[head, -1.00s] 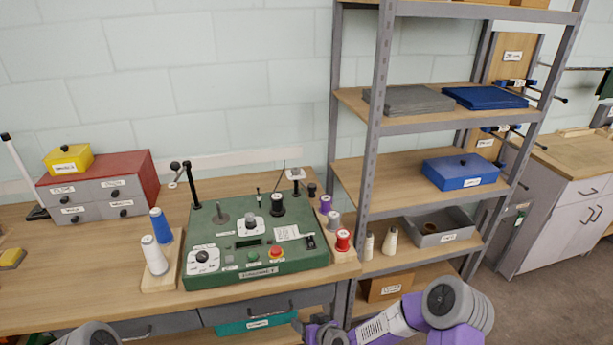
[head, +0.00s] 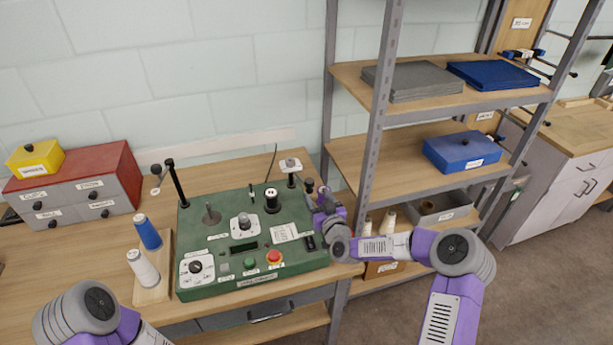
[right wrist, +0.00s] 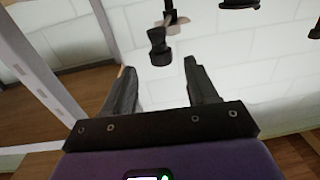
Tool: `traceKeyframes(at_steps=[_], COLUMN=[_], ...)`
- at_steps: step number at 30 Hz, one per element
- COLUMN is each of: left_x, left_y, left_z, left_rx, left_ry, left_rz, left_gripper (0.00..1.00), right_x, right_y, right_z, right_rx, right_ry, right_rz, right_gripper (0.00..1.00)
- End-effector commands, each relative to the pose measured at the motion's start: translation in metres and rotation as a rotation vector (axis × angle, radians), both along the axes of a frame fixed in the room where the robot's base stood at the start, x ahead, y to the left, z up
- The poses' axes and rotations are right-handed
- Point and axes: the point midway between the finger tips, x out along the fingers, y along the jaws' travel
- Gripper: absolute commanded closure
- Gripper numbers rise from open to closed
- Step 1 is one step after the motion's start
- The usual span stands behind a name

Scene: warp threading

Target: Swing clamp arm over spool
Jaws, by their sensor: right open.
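A green machine (head: 250,272) stands on the bench with a tall black post (head: 175,183) at its back left and a pale-topped post (head: 291,168) at its back right. A dark spool-like piece (head: 272,200) stands on its top. I cannot tell which part is the clamp arm. My right gripper (head: 318,193) is at the machine's back right corner, partly hidden by its wrist. In the right wrist view its fingers (right wrist: 160,85) are open and empty, with a black knob (right wrist: 158,45) ahead of them. My left gripper is out of frame.
A blue cone (head: 148,232) and a white cone (head: 143,268) stand on a wooden block left of the machine. A grey shelf post (head: 375,120) rises close to my right arm. Red and grey drawers (head: 75,190) stand at the left.

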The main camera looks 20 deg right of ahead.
Motion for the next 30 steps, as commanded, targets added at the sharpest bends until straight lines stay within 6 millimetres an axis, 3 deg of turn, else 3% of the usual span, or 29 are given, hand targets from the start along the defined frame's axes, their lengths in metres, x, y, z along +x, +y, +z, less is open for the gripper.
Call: traceKeyframes(at_steps=[18, 30], left_x=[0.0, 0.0], left_y=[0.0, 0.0], left_z=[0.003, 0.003], left_rx=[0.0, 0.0], left_ry=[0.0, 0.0], left_rz=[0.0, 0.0], left_gripper=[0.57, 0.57], right_x=[0.067, 0.073], right_y=[0.008, 0.008], right_z=[0.0, 0.0], right_rx=[0.001, 0.001], right_ry=[-0.001, 0.001], right_rz=[0.001, 0.001], right_gripper=[0.42, 0.42])
